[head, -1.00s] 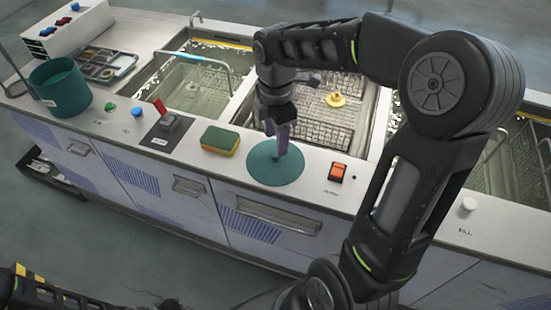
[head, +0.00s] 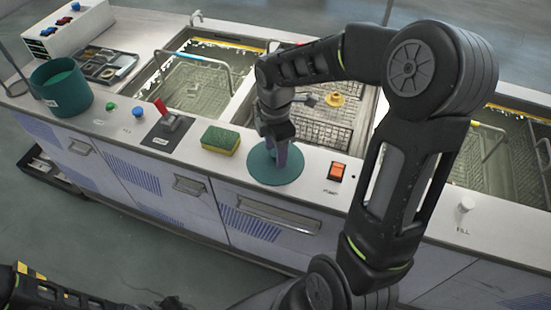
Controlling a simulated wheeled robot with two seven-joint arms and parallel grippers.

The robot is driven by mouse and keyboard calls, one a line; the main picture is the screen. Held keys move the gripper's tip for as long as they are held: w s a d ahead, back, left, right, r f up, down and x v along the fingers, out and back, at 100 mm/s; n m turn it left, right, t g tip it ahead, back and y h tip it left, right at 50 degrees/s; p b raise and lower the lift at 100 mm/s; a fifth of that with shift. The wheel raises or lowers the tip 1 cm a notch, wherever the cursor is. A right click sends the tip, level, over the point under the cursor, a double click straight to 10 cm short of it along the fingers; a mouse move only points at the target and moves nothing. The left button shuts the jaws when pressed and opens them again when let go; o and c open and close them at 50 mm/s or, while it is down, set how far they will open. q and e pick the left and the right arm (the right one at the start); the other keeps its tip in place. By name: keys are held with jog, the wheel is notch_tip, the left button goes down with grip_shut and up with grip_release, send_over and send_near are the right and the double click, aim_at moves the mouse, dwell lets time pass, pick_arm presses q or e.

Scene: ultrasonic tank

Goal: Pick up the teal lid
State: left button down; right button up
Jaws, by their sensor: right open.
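The teal lid (head: 292,176) is a flat round disc lying on the light counter near its front edge, in the middle of the head view. My right gripper (head: 281,164) points down over the middle of the lid, with its fingers low at the lid's centre. The fingers hide the centre, so I cannot tell whether they touch it. The right gripper is open. Of my left arm only a dark part shows at the bottom left; its gripper is not in view.
A green and yellow sponge (head: 220,140) lies left of the lid, and an orange switch (head: 337,171) sits right of it. A teal pot (head: 62,92) stands at the far left. A red lever (head: 161,106) stands up left of the sponge.

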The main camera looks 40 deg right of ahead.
dwell(0.3)
grip_shut()
dwell(0.4)
